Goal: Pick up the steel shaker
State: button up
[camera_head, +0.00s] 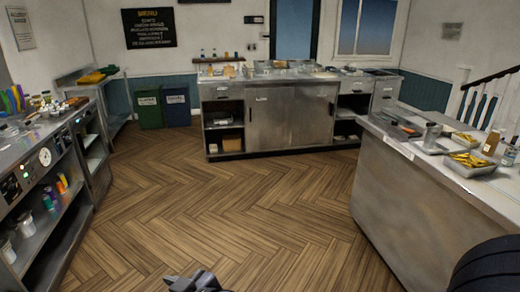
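My gripper (196,281) shows only in part at the bottom edge, far from the right counter. Whether its fingers are open or shut cannot be made out.
Open wooden floor (225,205) lies between the counters. A steel cabinet counter (290,115) stands at the back. Green (148,112) and blue (176,110) bins stand left of it. A metal tray with yellow food (469,166) and bottles (491,143) crowd the right counter.

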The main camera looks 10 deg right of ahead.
aim_at(431, 135)
jog(key=i+l+z, duration=0.1)
jog(key=i+z, duration=0.35)
jog(key=i+j+z, duration=0.1)
jog(key=i+z, duration=0.4)
jog(key=i+j+z, duration=0.45)
jog(key=i+l+z, duration=0.3)
jog(key=i+z, duration=0.6)
jog(key=i, duration=0.2)
jog(key=i+j+z, duration=0.15)
jog(key=i+z, duration=0.3)
jog(key=i, duration=0.15)
